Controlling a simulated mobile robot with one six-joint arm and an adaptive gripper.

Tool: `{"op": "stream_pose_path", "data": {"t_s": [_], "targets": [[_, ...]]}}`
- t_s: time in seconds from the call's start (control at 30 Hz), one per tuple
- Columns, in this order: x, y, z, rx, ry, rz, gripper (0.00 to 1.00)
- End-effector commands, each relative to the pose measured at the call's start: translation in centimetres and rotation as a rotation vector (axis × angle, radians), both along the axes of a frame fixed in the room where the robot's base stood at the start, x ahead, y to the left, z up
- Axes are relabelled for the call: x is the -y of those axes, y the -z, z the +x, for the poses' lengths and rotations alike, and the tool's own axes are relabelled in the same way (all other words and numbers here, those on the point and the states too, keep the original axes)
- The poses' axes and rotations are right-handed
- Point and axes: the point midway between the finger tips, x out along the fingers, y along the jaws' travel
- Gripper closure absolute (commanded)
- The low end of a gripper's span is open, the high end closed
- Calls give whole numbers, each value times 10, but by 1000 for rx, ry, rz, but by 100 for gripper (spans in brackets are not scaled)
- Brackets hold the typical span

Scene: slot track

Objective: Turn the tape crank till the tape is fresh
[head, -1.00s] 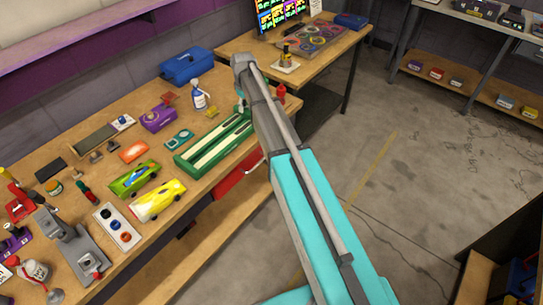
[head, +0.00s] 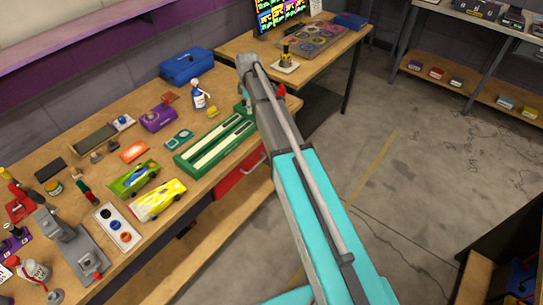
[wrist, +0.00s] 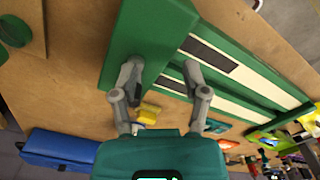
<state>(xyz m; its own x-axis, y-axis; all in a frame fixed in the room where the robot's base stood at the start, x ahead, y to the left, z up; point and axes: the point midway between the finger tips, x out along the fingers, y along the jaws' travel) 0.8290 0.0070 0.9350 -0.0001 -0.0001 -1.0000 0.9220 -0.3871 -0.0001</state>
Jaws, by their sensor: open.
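A long green fixture (head: 190,160) with two cream strips lies on the workbench in the head view. In the wrist view its green end (wrist: 124,40) and the cream strips (wrist: 255,82) with dark patches are close below my gripper. My gripper (wrist: 160,68) is open, with its two fingers spread and nothing held between them. The fingers overlap the fixture's near end in the wrist view, and I cannot tell whether they touch it. I cannot make out a crank clearly.
A yellow block (wrist: 150,110) and a blue toolbox (head: 187,65) are near the gripper. The floor at right is clear.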

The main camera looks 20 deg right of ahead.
Motion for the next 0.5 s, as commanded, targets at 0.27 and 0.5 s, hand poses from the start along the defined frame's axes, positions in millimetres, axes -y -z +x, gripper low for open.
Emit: {"op": "stream_pose_path", "data": {"t_s": [0.27,0.5], "targets": [[5,0,0,0,-173,0,41],[6,-22,0,0,-195,0,41]]}}
